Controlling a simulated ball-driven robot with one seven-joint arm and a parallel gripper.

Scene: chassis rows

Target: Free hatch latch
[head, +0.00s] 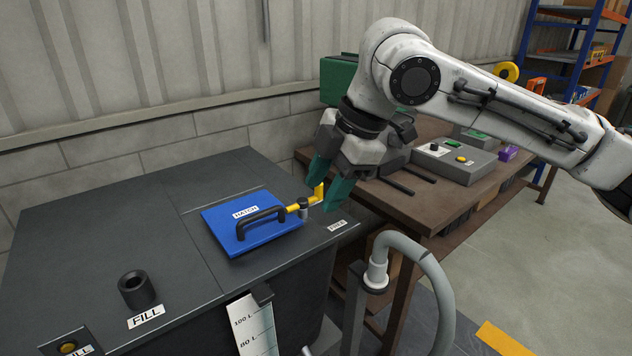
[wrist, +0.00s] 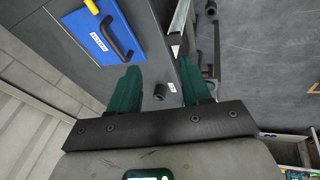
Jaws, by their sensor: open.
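The blue hatch (head: 270,238) lies flat on the dark tank top in the head view, with a black handle (head: 258,217) on it. It also shows at the upper left of the wrist view (wrist: 82,38). The yellow latch (head: 293,208) sits at the hatch's right edge on a grey pivot (head: 303,203), its far end bent upward. Only a bit of yellow shows at the wrist view's top edge (wrist: 91,6). My gripper (head: 328,188), with teal fingers, is open and empty beside the latch's raised end; the exact gap is unclear.
A small white label (head: 337,225) lies right of the latch. The black fill neck (head: 137,290) stands at the tank's front left. A grey hose (head: 425,262) curves up at the right. A brown workbench (head: 430,200) with a grey control box (head: 455,160) stands behind.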

